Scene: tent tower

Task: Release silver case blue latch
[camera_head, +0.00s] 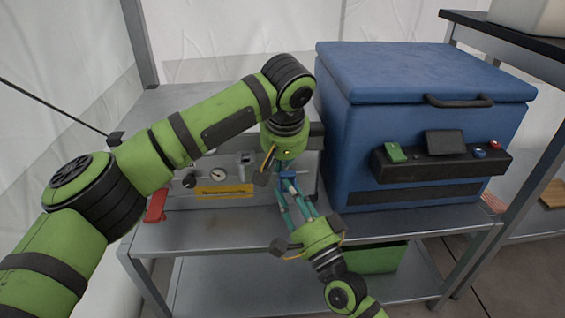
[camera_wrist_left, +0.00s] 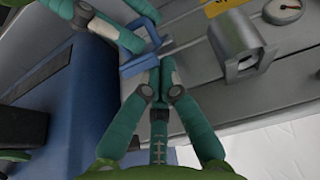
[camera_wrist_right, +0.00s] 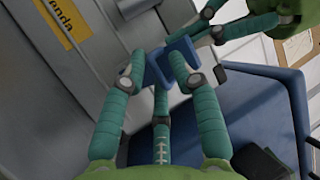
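The silver case (camera_head: 215,183) stands on the metal table. Its blue latch (camera_head: 288,174) is on the right part of its front, and shows in the left wrist view (camera_wrist_left: 139,57) and right wrist view (camera_wrist_right: 174,65). My right gripper (camera_wrist_right: 164,62) reaches up from below, its fingertips slightly apart at the latch. Whether they squeeze it is unclear. My left gripper (camera_wrist_left: 159,80) comes down from above. Its fingertips are together, empty, close beside the latch and my right fingers. In the head view the two grippers partly hide the latch.
A blue cooler (camera_head: 420,90) with a control panel stands close on the right. The case has a gauge (camera_head: 218,173), a yellow label (camera_head: 224,191) and a red latch (camera_head: 156,205) at its left. A green bin (camera_head: 375,258) is under the table. The front table strip is clear.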

